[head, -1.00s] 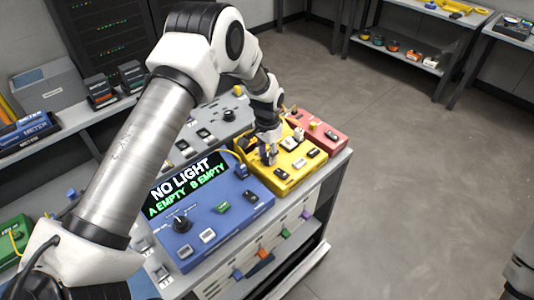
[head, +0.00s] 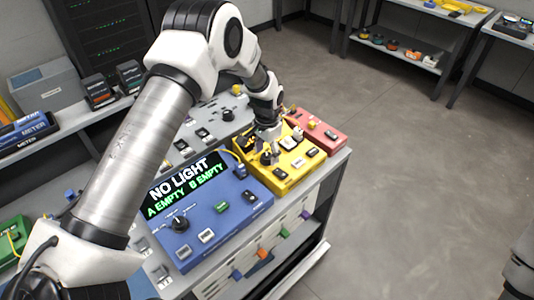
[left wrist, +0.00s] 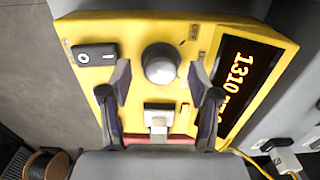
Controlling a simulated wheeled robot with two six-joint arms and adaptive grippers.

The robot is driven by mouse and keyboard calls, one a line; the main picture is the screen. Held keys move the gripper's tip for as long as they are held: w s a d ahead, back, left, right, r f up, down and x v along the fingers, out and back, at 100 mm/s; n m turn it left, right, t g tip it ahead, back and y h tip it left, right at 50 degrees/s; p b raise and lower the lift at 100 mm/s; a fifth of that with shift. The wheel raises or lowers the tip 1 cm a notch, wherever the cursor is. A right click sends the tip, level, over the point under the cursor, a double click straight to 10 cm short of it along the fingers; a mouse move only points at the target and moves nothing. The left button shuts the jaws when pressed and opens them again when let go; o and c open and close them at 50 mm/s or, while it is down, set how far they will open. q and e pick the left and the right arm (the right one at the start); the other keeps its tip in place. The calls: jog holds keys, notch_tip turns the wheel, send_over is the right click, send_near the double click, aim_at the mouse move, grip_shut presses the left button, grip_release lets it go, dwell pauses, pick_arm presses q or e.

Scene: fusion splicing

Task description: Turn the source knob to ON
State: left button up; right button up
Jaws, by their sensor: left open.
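The yellow source box (head: 283,184) stands behind the blue box on the bench in the head view. In the left wrist view the yellow box (left wrist: 140,30) shows a round grey knob (left wrist: 160,65), and a dark display (left wrist: 243,85) with orange digits starting 1310. My left gripper (head: 262,150) is low over the yellow box. In the left wrist view its open fingers (left wrist: 162,85) stand on either side of the knob, with gaps showing. I cannot tell the knob's setting. My right gripper is not in view.
The blue box (head: 230,222) in front reads NO LIGHT, A EMPTY, B EMPTY. A red box (head: 328,137) stands behind the yellow one, and a grey panel (head: 205,118) lies to the left. A black rocker switch (left wrist: 95,55) is near the knob.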

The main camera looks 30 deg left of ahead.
aim_at(267, 155)
pick_arm(q)
notch_tip(267, 155, up, 11)
jog(key=shift+w, duration=0.1)
dwell(0.4)
